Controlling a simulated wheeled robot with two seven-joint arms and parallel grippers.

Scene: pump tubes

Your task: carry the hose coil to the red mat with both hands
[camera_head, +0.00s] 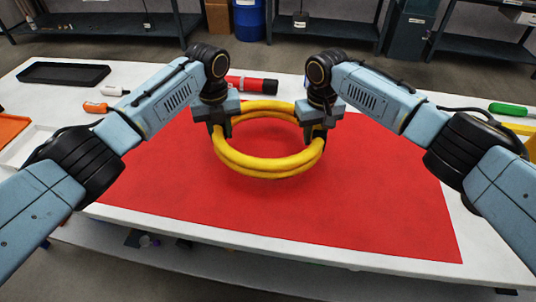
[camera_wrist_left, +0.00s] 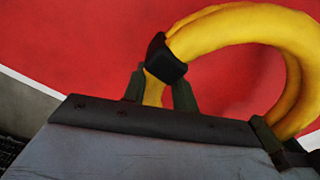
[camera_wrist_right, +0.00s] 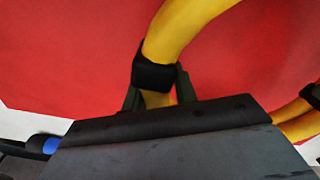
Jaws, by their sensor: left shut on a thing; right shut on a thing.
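The yellow hose coil (camera_head: 268,164) is held level between my two grippers, over the red mat (camera_head: 330,215) on the table. A shadow falls on the mat below it; how large the gap is I cannot tell. My left gripper (camera_head: 222,134) is shut on the left side of the coil, at a black band (camera_wrist_left: 165,60) seen in the left wrist view. My right gripper (camera_head: 313,134) is shut on the right side, at a black band (camera_wrist_right: 154,74) seen in the right wrist view. The fingertips are partly hidden by the coil and bands.
A black tray (camera_head: 64,73), an orange-handled tool (camera_head: 96,106) and a white-and-orange item (camera_head: 114,91) lie at the left. A green-handled tool (camera_head: 510,109) lies at the right. The mat's front is clear.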

